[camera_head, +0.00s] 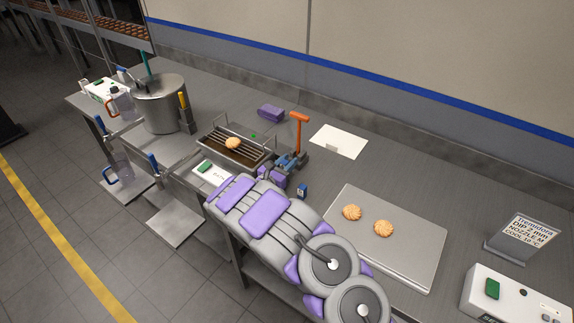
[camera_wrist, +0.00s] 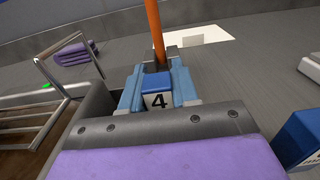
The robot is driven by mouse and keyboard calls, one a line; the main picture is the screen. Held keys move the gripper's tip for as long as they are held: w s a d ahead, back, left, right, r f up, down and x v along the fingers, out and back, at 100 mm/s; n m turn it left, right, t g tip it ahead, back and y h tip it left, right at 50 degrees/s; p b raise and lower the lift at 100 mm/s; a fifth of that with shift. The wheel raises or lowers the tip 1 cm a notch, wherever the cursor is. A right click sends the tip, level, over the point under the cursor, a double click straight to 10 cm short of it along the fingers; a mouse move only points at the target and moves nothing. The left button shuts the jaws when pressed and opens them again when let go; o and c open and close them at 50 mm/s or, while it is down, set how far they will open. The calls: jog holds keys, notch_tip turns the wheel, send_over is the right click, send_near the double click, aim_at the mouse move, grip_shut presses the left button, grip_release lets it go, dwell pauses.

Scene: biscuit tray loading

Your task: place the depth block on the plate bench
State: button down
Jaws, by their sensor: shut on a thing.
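A blue block with a white label marked 4 (camera_wrist: 158,101) sits between the light-blue fingers of my gripper (camera_wrist: 160,92) in the wrist view. I take it for a depth block. My gripper is shut on it; in the head view the gripper (camera_head: 290,163) is over the bench beside the wire rack. An orange upright handle (camera_wrist: 154,35) rises just behind the block; in the head view the T-shaped orange handle (camera_head: 299,130) tops it. I cannot tell whether handle and block are joined. A second blue block (camera_wrist: 304,138) stands apart at the right. The steel bench (camera_head: 340,178) runs below.
A wire rack with a biscuit (camera_head: 233,143) is left of my gripper. A white sheet (camera_head: 339,141) and purple cloth (camera_head: 271,113) lie behind. A tray (camera_head: 405,260) with two biscuits, a sign (camera_head: 522,236) and a scale-like box (camera_head: 515,300) are at right; a pot (camera_head: 158,105) stands left.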

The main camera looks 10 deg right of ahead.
aim_at(282, 167)
jog(key=shift+f, duration=0.25)
jog(key=c, duration=0.8)
grip_release()
jog(key=shift+c, duration=0.2)
jog(key=shift+r, duration=0.1)
jog(key=p+v, duration=0.2)
jog(key=v, duration=0.5)
jog(key=shift+s+a+r, duration=0.1)
jog(key=shift+a+r, duration=0.05)
jog(key=shift+a, duration=0.1)
notch_tip(282, 167, up, 8)
jog(key=p, duration=0.1)
jog(key=shift+p, duration=0.3)
